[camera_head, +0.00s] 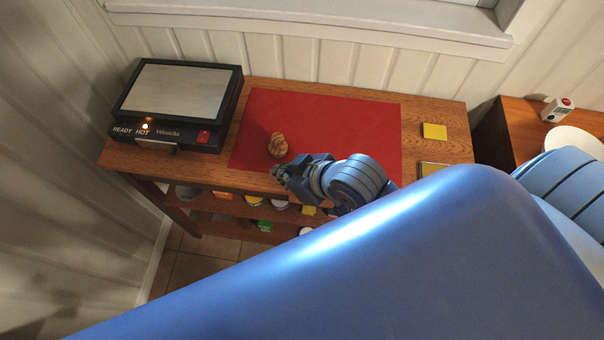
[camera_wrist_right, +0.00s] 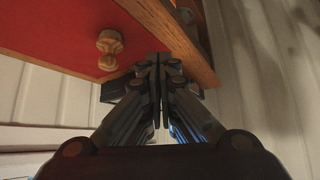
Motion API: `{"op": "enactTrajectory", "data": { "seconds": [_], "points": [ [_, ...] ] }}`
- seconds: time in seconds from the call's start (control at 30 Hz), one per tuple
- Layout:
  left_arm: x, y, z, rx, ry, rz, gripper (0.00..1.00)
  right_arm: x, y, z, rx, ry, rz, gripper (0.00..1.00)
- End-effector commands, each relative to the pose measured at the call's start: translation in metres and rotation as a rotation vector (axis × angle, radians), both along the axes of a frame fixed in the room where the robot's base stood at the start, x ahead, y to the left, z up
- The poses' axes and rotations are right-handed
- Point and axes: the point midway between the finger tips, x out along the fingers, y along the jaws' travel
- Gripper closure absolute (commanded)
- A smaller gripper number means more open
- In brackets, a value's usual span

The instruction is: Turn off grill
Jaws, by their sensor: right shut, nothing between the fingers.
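The grill (camera_head: 178,92) stands at the left end of the wooden table, with a pale flat top and a black body. I cannot tell the switch's position. My right gripper (camera_head: 277,172) is at the table's front edge, to the right of the grill and apart from it. Its fingers are shut and empty, and they also show in the right wrist view (camera_wrist_right: 158,62). My left gripper is not in view.
A red mat (camera_head: 340,115) covers the middle of the table. A small wooden object (camera_head: 277,144) stands on it, just beyond my right gripper. A yellow square (camera_head: 434,131) lies to the right. Shelves with several items are below. A wall runs behind.

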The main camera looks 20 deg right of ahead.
Motion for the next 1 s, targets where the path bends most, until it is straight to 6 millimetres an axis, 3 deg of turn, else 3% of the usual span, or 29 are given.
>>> {"op": "enactTrajectory", "data": {
  "seconds": [0.33,1.0],
  "points": [
    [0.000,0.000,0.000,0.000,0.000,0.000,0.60,-0.025,-0.027,-0.018,-0.043,0.106,-0.088,1.00],
    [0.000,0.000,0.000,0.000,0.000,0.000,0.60,-0.027,-0.029,-0.020,-0.048,0.115,-0.095,1.00]
  ]
}}
